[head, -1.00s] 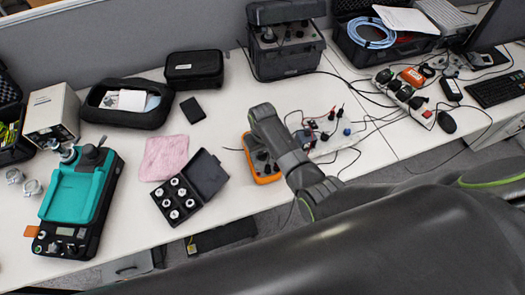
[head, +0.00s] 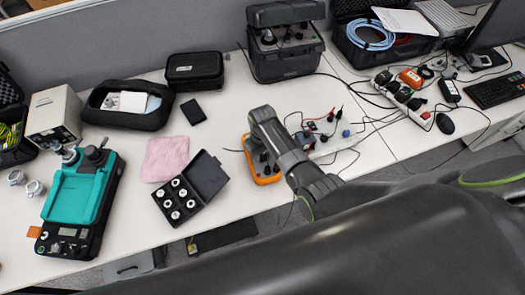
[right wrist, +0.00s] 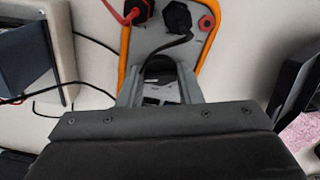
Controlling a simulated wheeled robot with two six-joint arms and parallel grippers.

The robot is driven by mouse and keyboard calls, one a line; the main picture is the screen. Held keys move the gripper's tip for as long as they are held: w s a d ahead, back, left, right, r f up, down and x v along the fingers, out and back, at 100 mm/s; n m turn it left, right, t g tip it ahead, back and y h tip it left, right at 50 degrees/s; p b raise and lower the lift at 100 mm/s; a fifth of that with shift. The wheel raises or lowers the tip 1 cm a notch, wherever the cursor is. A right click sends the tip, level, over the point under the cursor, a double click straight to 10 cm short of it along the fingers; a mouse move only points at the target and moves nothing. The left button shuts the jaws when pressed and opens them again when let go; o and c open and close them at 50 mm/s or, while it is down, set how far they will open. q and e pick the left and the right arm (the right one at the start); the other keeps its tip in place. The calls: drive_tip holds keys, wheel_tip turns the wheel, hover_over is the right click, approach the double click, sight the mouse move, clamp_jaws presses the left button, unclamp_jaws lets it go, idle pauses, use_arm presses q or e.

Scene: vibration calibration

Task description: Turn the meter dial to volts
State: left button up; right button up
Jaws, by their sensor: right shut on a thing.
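The meter (head: 263,174) has a grey face and an orange rim and lies on the white bench, partly hidden under my right arm. In the right wrist view the meter (right wrist: 204,49) shows black and red plugs in its sockets at the top of the picture. My right gripper (right wrist: 160,88) reaches down over the meter face and is shut on the meter dial, a dark round part (right wrist: 160,68) between its fingers. The dial's marking and setting cannot be read. My left gripper is not in view.
Leads and plugs (head: 325,130) lie right of the meter. An open black case of round weights (head: 205,175), a pink cloth (head: 165,158) and a teal calibrator (head: 78,195) stand to the left. A black case (head: 285,60) stands behind.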

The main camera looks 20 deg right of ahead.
sight(262, 155)
drive_tip(key=n+p, duration=0.1)
drive_tip(key=n, duration=0.2)
drive_tip(key=shift+r+p, duration=0.15)
drive_tip(key=shift+p, duration=0.25)
drive_tip(key=shift+w+n+p, duration=0.1)
drive_tip(key=shift+n+p, duration=0.45)
drive_tip(key=shift+n, duration=0.95)
drive_tip(key=o, duration=1)
drive_tip(key=shift+r, duration=0.45)
wheel_tip(262, 155, up, 16)
drive_tip(key=shift+r, duration=0.1)
